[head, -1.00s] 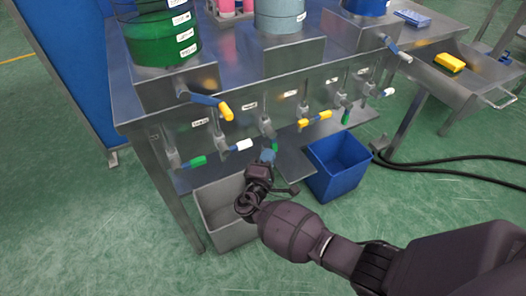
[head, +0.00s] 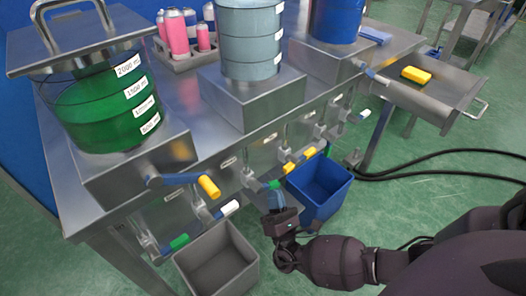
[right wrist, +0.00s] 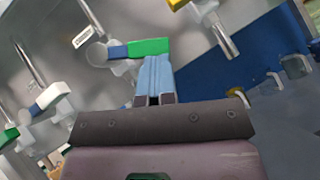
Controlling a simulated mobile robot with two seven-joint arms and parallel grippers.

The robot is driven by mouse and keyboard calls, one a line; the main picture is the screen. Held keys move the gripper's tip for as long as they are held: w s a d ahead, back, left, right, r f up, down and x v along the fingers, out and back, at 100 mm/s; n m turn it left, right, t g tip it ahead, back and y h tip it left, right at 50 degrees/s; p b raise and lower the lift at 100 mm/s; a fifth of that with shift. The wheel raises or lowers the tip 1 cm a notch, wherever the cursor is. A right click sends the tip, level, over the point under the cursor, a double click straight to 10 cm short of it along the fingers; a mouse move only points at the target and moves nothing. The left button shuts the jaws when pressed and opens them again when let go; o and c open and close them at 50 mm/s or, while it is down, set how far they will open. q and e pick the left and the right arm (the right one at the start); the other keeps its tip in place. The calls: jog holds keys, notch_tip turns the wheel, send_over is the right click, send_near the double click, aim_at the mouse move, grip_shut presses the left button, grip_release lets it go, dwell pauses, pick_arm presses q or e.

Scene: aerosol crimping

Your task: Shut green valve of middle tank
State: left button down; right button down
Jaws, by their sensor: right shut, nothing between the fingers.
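The middle tank (head: 249,40) is grey-blue and stands on a metal block. Below it, the green valve handle (head: 273,184) points mostly sideways to the right, dipping slightly. It also shows in the right wrist view (right wrist: 150,46), with a blue section joining it to the valve body. My right gripper (head: 274,203) is shut and empty, just below this handle. In the right wrist view its closed fingers (right wrist: 154,72) reach up to the handle's underside; whether they touch cannot be told for certain. A yellow valve handle (head: 289,167) sits to the right. My left gripper is not in view.
The left tank with green liquid (head: 105,110) has a large yellow-tipped lever (head: 208,186) jutting out. White (head: 228,208) and green (head: 179,242) handles sit left of my gripper. A grey bin (head: 215,262) and a blue bin (head: 318,190) stand below.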

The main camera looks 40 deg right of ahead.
jog(key=n+t+y, duration=0.1)
jog(key=n+y, duration=0.1)
jog(key=d+r+n+t+y, duration=0.1)
jog(key=n+y, duration=0.2)
jog(key=r+n+t+y, duration=0.1)
jog(key=n+y, duration=0.1)
jog(key=n, duration=0.1)
jog(key=shift+w+d+y, duration=0.1)
jog(key=shift+d+y, duration=0.25)
jog(key=shift+y, duration=0.05)
jog(key=shift+d+r+n, duration=0.15)
jog(key=shift+r+n, duration=0.1)
jog(key=shift+n, duration=0.15)
jog(key=shift+d+r, duration=0.1)
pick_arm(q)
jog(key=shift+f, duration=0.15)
